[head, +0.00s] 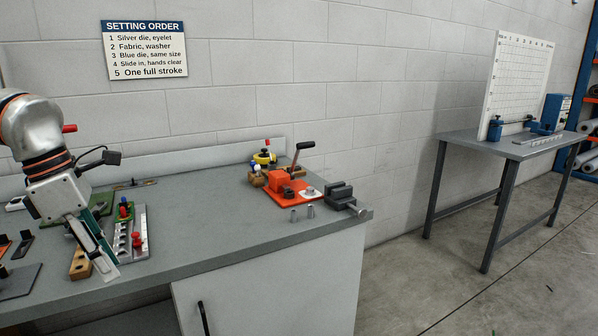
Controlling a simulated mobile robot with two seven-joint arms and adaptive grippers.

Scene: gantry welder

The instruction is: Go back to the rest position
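My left gripper (104,262) points down over the left part of the grey workbench (215,237). Its long fingers appear close together and seen nearly edge-on, so I cannot tell whether they are open or shut. No held thing shows at the fingertips. The fingertips overlap the bench beside a wooden block (80,265) and a metal rack (140,232) with red and dark pieces; contact cannot be told. My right gripper is out of view.
An orange press (283,182) with a black lever, a dark vise (342,197) and two small metal cylinders (302,213) stand near the bench's right end. A sign (144,50) hangs on the wall. The bench middle is clear. A second table (500,145) stands right.

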